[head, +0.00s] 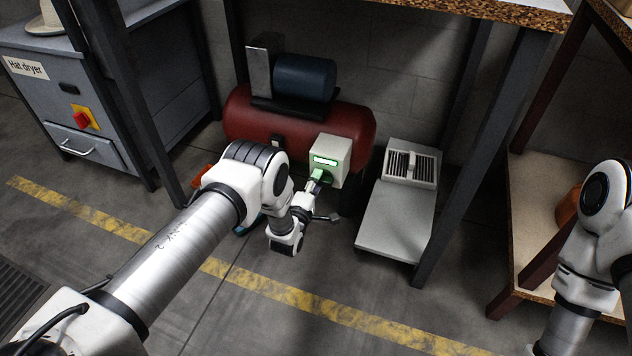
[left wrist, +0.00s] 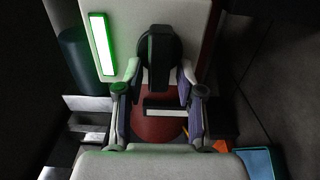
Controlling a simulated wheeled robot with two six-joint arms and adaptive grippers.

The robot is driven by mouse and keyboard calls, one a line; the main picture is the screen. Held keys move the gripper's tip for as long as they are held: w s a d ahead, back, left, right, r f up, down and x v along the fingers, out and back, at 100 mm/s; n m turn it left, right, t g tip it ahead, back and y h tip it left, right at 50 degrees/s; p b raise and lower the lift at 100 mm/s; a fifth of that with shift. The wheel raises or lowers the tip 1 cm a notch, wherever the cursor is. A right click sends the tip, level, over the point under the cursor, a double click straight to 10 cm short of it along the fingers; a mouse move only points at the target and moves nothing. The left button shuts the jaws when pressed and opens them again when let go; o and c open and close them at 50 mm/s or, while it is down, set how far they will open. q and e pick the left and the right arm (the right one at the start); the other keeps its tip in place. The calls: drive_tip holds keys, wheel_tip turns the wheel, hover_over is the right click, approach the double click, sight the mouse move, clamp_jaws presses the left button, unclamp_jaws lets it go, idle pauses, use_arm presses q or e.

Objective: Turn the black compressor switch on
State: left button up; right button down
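The compressor (head: 350,125) has a red tank and a dark blue motor, low against the wall. A pale switch box (head: 331,158) with a glowing green bar is on its front. In the left wrist view the black switch (left wrist: 160,55) is a round knob with a raised handle, beside the lit green bar (left wrist: 103,45). My left gripper (head: 318,184) is at the box front. In the left wrist view its fingers (left wrist: 160,75) stand apart on either side of the switch handle; contact is hard to tell. My right gripper is out of view.
A table leg (head: 480,150) and a grey low unit with a vent (head: 398,215) stand right of the compressor. The hat dryer cabinet (head: 75,95) is at left. A blue object (left wrist: 258,163) lies low in the left wrist view. The floor in front is mostly clear.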

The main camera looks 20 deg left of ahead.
use_arm(q)
drive_tip(key=s, duration=1.2)
drive_tip(key=shift+a, duration=0.2)
